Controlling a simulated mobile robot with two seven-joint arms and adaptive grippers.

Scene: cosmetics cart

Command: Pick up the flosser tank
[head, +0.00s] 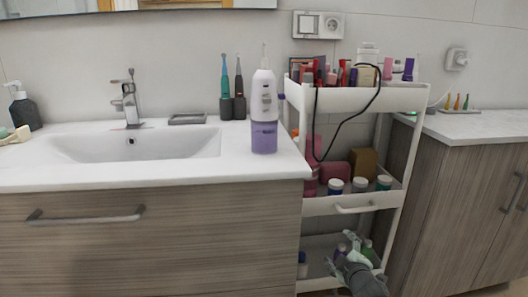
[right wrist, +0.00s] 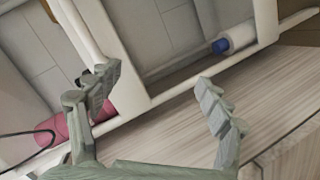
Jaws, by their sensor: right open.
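The flosser stands upright on the right end of the white sink counter, near its front edge. Its white body (head: 264,95) sits above the translucent purple flosser tank (head: 264,138). My right gripper (head: 349,254) is low in front of the cart's bottom shelf, below and to the right of the flosser. In the right wrist view its two fingers (right wrist: 160,88) are spread apart with nothing between them. The flosser and its tank do not show in the right wrist view. My left gripper is not in view.
A white three-tier cart (head: 355,97) stands right of the sink, holding cosmetics and jars. A black cable (head: 343,124) hangs over its front. Two electric toothbrushes (head: 239,105) stand left of the flosser. A pink bottle (right wrist: 90,120) and a blue-capped jar (right wrist: 238,37) appear near the gripper.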

